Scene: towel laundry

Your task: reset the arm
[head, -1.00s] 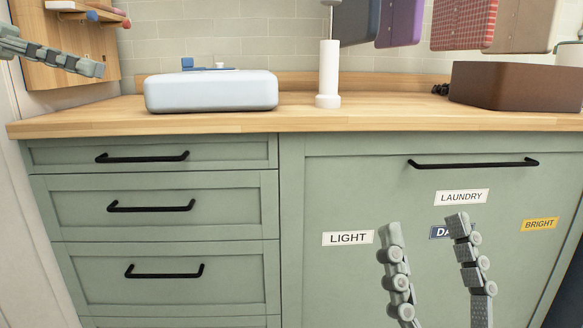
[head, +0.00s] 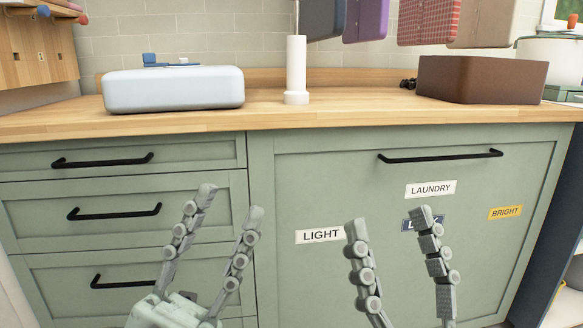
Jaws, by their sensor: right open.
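My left gripper (head: 229,203) is low in the head view, in front of the drawers, with its two fingers apart and nothing between them. My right gripper (head: 389,221) is at the lower middle right, in front of the laundry cabinet door (head: 340,180). Its two fingers are apart and nothing is between them. The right gripper's finger partly covers the dark label (head: 411,223). Both grippers appear apart from the cabinet front, below the countertop.
The wooden countertop (head: 350,112) holds a pale blue box (head: 172,90), a white holder post (head: 297,70) and a brown bin (head: 480,80). Several towels, including a red checked one (head: 430,20), hang above. Black handles (head: 440,157) stick out from the door and drawers.

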